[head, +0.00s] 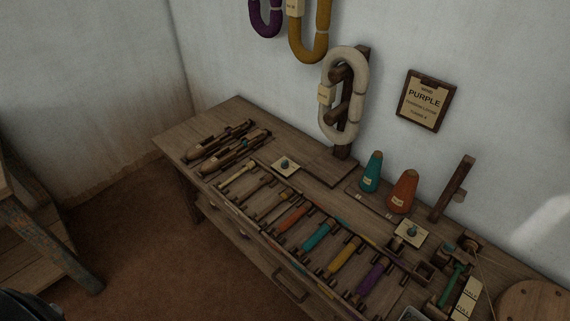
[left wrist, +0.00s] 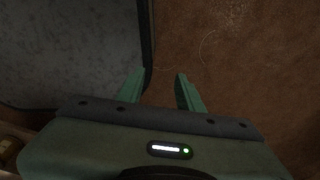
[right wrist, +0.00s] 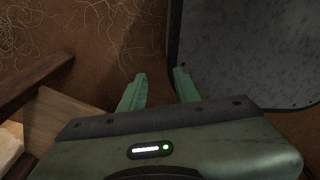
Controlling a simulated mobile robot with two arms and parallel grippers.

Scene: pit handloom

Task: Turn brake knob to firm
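Two small cream plates with a round teal knob each are on the bench in the head view. One knob (head: 285,163) is left of the skein stand's foot. The other knob (head: 412,230) is in front of the orange cone, near the winder. I cannot tell which is the brake knob; their markings are too small to read. My left gripper (left wrist: 160,73) is open and empty above the brown floor in the left wrist view. My right gripper (right wrist: 160,73) is open and empty above the floor in the right wrist view. Neither gripper shows in the head view.
The wooden bench (head: 232,108) holds a row of coloured bobbins, shuttles (head: 236,152), a teal cone (head: 371,172) and an orange cone (head: 402,192). A white skein (head: 361,85) hangs on its stand. A PURPLE card (head: 425,99) is on the wall.

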